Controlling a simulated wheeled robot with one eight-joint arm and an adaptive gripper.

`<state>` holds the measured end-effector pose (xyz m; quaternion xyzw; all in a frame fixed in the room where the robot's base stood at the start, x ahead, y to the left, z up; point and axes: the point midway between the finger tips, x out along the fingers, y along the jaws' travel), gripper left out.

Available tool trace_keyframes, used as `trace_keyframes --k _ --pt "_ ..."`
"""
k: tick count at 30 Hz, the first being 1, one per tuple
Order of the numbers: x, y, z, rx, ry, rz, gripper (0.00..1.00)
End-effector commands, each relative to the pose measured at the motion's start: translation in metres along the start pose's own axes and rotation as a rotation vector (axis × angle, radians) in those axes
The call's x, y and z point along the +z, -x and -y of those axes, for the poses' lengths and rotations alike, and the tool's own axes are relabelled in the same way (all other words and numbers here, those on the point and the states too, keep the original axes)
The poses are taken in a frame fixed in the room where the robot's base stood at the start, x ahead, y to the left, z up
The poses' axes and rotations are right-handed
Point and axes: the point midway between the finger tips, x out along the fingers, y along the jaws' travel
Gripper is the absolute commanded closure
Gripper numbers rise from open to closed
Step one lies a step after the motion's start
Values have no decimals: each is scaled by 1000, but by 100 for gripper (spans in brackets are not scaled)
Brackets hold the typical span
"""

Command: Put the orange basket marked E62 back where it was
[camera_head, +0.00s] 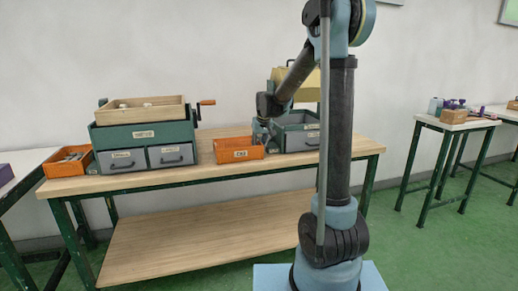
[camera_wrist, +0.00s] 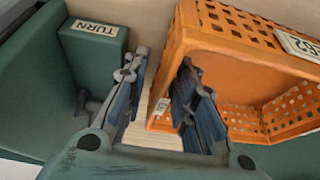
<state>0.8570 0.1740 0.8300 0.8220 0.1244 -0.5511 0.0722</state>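The orange basket (camera_head: 232,156) sits on the wooden table between the two green stations; its front label looks like E62 but is small. In the wrist view the basket (camera_wrist: 225,40) fills the upper right, with a label ending in 62 and perforated walls. My gripper (camera_head: 262,135) is at the basket's right end in the head view. In the wrist view my gripper (camera_wrist: 160,105) has its fingers apart. One side wall of the basket lies between them, with the right finger overlapping the basket's inside. I cannot tell whether either finger touches it.
A green station (camera_head: 142,134) with grey drawers, a wooden tray and an orange crank stands at the left. Another orange bin (camera_head: 66,165) is at the table's left end. A second green station (camera_head: 300,132) stands right of the basket. A green block marked TURN (camera_wrist: 95,45) is near my left finger.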

Motion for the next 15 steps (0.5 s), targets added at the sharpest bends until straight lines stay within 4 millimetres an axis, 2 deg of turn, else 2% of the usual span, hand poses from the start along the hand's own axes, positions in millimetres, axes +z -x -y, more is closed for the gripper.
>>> trace_keyframes --k 15 --pt "1 81 0 0 0 0 75"
